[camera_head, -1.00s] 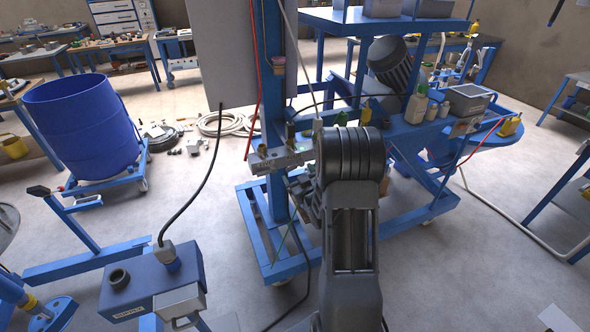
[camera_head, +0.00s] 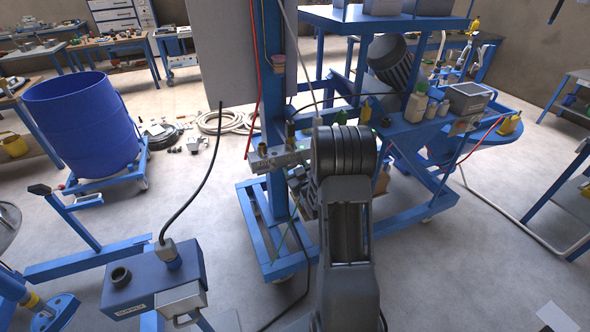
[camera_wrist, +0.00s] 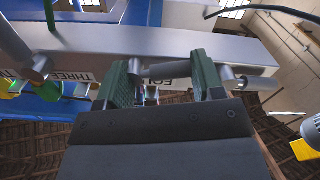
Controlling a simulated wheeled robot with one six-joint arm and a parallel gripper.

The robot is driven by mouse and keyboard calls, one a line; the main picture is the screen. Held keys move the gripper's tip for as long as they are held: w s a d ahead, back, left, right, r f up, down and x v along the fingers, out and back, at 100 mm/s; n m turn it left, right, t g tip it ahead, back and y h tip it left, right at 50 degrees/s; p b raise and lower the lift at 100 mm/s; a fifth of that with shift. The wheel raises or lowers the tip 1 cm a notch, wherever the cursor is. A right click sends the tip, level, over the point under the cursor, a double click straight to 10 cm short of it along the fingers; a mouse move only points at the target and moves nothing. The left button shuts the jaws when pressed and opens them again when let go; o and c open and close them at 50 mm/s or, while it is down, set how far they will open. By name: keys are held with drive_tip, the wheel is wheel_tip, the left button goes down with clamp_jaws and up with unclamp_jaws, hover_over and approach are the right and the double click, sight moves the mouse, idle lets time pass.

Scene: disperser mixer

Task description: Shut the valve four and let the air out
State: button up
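The grey metal manifold (camera_head: 277,160) is fixed to the blue post in the head view, left of my arm. A silver bar of valve four (camera_wrist: 168,70) lies crosswise between the fingers. I cannot tell whether either finger touches it. An air outlet is not clearly identifiable.
The blue post (camera_head: 272,110) and grey panel (camera_head: 238,60) stand close to the manifold. A red hose (camera_head: 254,90) hangs beside them. A blue control box (camera_head: 150,285) with a black cable is at the front left. A blue drum (camera_head: 83,125) stands at the far left.

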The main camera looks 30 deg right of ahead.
drive_tip(key=c, duration=0.4)
drive_tip(key=shift+o, duration=0.2)
drive_tip(key=m+b, duration=0.2)
drive_tip(key=b, duration=0.2)
drive_tip(key=shift+a+r+m, duration=0.1)
drive_tip(key=shift+r+m, duration=0.05)
drive_tip(key=shift+m, duration=0.15)
drive_tip(key=shift+r+m, duration=0.3)
drive_tip(key=o, duration=0.9)
